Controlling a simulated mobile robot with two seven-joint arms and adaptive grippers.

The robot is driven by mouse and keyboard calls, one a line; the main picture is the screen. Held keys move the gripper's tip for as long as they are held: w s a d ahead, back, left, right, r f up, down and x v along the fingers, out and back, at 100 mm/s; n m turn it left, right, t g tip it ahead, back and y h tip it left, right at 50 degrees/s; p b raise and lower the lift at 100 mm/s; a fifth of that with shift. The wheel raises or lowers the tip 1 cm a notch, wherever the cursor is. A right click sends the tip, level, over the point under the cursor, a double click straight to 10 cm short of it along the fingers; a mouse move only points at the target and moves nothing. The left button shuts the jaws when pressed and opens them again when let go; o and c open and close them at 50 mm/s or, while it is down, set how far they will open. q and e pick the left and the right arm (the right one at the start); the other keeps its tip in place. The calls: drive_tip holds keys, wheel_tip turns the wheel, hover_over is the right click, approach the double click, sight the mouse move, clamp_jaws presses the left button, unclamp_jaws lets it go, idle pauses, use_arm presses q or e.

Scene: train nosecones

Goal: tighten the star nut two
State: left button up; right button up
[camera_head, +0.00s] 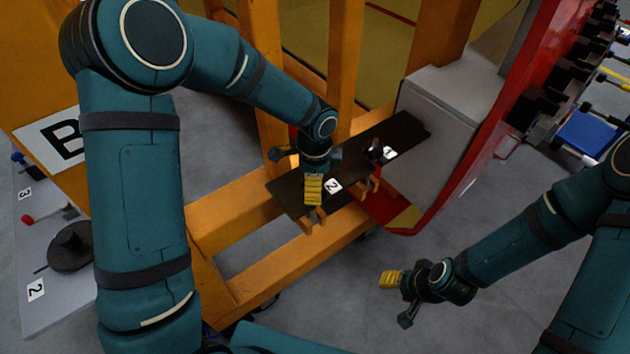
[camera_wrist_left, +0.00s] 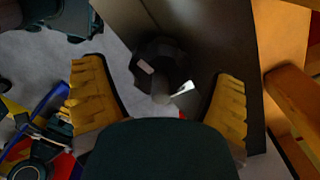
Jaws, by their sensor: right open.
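The dark plate (camera_head: 405,131) on the orange frame carries labels 1 and 2. A black knob (camera_head: 375,150) stands beside label 1. My left gripper (camera_head: 313,190) is over the plate beside label 2 and hides the nut there in the head view. In the left wrist view, a dark star nut (camera_wrist_left: 158,62) with a pale shaft end lies ahead between the yellow finger pads of my left gripper (camera_wrist_left: 160,100). The pads are spread wide, with a gap on each side of the nut. My right gripper (camera_head: 396,297) is open and empty over the floor.
The orange frame (camera_head: 250,215) surrounds the plate, with uprights behind it. A grey block (camera_head: 450,110) and a red panel (camera_head: 510,125) stand right of the plate. At the left, a grey shelf (camera_head: 45,300) holds a dark round part (camera_head: 72,247). The floor below my right gripper is clear.

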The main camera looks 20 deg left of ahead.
use_arm(q)
wheel_tip(320, 180, up, 12)
drive_tip(key=shift+r, duration=0.1)
idle(0.5)
idle(0.5)
